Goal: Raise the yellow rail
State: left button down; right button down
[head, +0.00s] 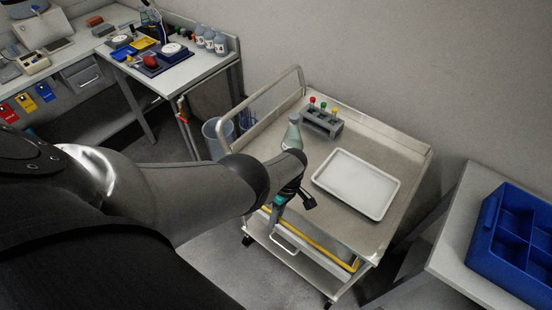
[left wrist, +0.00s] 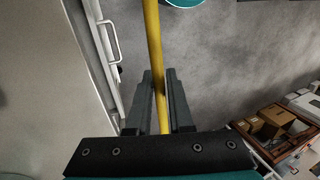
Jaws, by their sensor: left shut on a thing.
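The yellow rail (head: 325,251) runs along the near edge of the metal cart (head: 418,165) in the head view. In the left wrist view the yellow rail (left wrist: 153,45) runs down between the two dark fingers. My left gripper (left wrist: 160,98) is shut on it. In the head view the left gripper (head: 279,200) is at the left part of the rail, and its arm hides the rail's left end. My right gripper is not in view.
On the cart are a white tray (head: 357,184), a flask (head: 292,134) and a tube rack (head: 322,122). A blue crate (head: 515,238) is at the right. A cluttered bench (head: 205,75) stands at the back left.

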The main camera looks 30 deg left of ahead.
pick_arm(q)
jog(key=shift+s+a, duration=0.2)
jog(key=shift+s, duration=0.4)
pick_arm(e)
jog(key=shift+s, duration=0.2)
pick_arm(q)
jog(key=c, duration=1.3)
grip_release()
jog(key=o, duration=0.4)
jog(key=shift+s+r, duration=0.15)
jog(key=shift+w+d, duration=0.1)
jog(key=shift+w, duration=0.1)
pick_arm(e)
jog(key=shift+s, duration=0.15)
pick_arm(q)
jog(key=shift+p+v, duration=2.95)
jog(key=shift+v, duration=4.65)
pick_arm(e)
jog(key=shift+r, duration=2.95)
pick_arm(q)
jog(key=shift+w, duration=0.2)
